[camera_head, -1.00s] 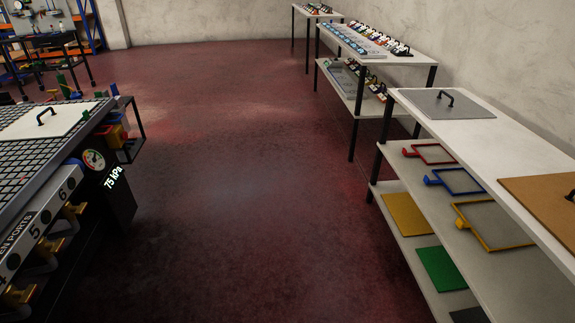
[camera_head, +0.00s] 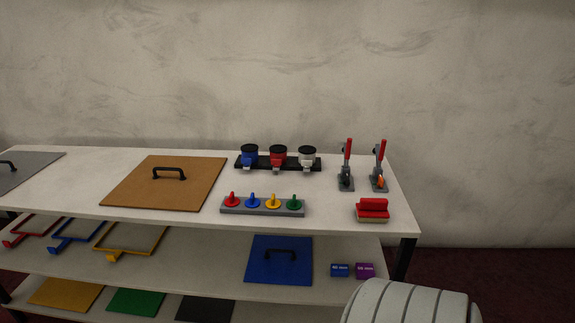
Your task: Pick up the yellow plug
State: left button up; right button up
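The yellow plug (camera_head: 273,201) stands upright in a grey rack (camera_head: 263,211) on the top shelf of a white shelf unit. It is third from the left in a row with a red plug (camera_head: 232,199), a blue plug (camera_head: 252,200) and a green plug (camera_head: 294,203). Neither of my grippers shows in the view. A white rounded part (camera_head: 410,303) at the bottom right looks like part of my own body.
On the top shelf (camera_head: 85,193), a brown board (camera_head: 165,182) lies left of the rack. Behind it are blue, red and white cups (camera_head: 278,157). Toggle clamps (camera_head: 346,168) and a red brush (camera_head: 372,209) stand to the right. A blue board (camera_head: 279,259) lies below.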

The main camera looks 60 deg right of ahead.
aim_at(272, 204)
jog(key=z, duration=1.75)
